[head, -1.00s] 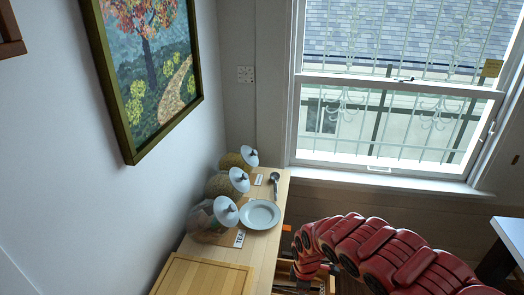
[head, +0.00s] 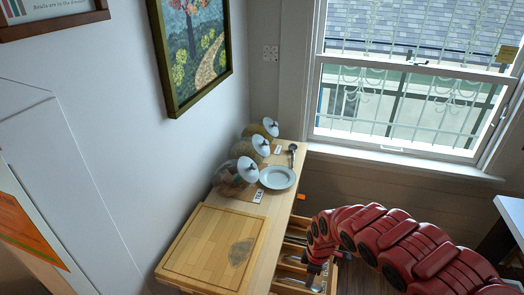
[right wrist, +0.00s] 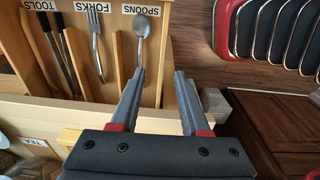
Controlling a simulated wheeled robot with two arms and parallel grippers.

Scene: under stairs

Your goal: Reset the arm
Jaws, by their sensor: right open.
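My right arm (head: 400,245) is red and segmented. It comes in from the lower right of the head view and curves down beside the wooden counter. My right gripper (head: 316,278) hangs by the open drawer (head: 290,285). In the right wrist view the right gripper (right wrist: 160,74) is open, with nothing between its fingers. Its fingertips are near the drawer's front end, by the spoons compartment. A spoon (right wrist: 142,35) lies in that compartment and a fork (right wrist: 95,35) in the forks one. My left gripper is out of view.
The counter holds a cutting board (head: 215,250), a white plate (head: 277,177), several glass jars (head: 235,174) and a ladle-like spoon (head: 292,152). A framed painting (head: 195,50) hangs on the left wall. A table edge (head: 510,215) stands at right. Dark cabinetry (right wrist: 275,125) is beside the drawer.

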